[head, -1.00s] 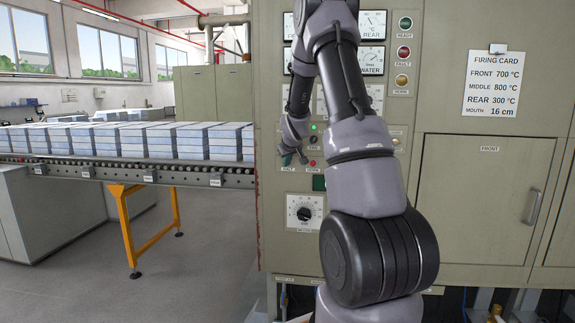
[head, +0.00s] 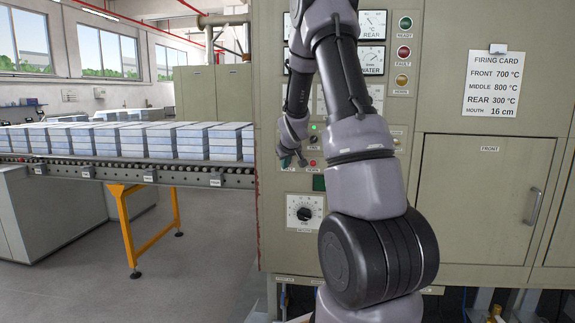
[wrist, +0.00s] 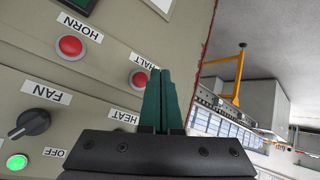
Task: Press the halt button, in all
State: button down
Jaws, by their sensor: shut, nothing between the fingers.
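The halt button (wrist: 138,78) is a red round button under a HALT label in the wrist view. My gripper (wrist: 161,73) is shut and empty, with its two green fingers together. The fingertips overlap the right edge of the halt button in that view; I cannot tell whether they touch it. In the head view my gripper (head: 286,161) is at the panel's left side, just above the partly covered HALT label (head: 289,169). The halt button itself is hidden there behind the gripper.
The red horn button (wrist: 69,46) sits beside the halt button. The fan knob (wrist: 30,124) and a lit green lamp (wrist: 17,162) are on the same panel. A conveyor (head: 130,173) carrying stacked blocks stands left of the cabinet. A dial (head: 304,212) is below the buttons.

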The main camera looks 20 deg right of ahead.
jog(key=s+a, duration=0.2)
jog(key=s, duration=0.1)
dwell(0.9)
jog(key=s+a+r+m+y, duration=0.1)
jog(key=s+a+r, duration=0.3)
jog(key=s+r, duration=0.3)
jog(key=s+a+r+m+y, duration=0.1)
jog(key=s+a+r+m, duration=0.1)
jog(key=s+a+r, duration=0.4)
jog(key=s+a+r+m+g+y, duration=0.1)
jog(key=s+a+r, duration=0.1)
jog(key=s, duration=0.9)
jog(key=s+a+r+g+y, duration=0.1)
jog(key=s+a, duration=0.4)
jog(key=s, duration=0.6)
jog(key=shift+a+r+m+y, duration=0.2)
jog(key=shift+r+m+y, duration=0.2)
jog(key=shift+r, duration=0.35)
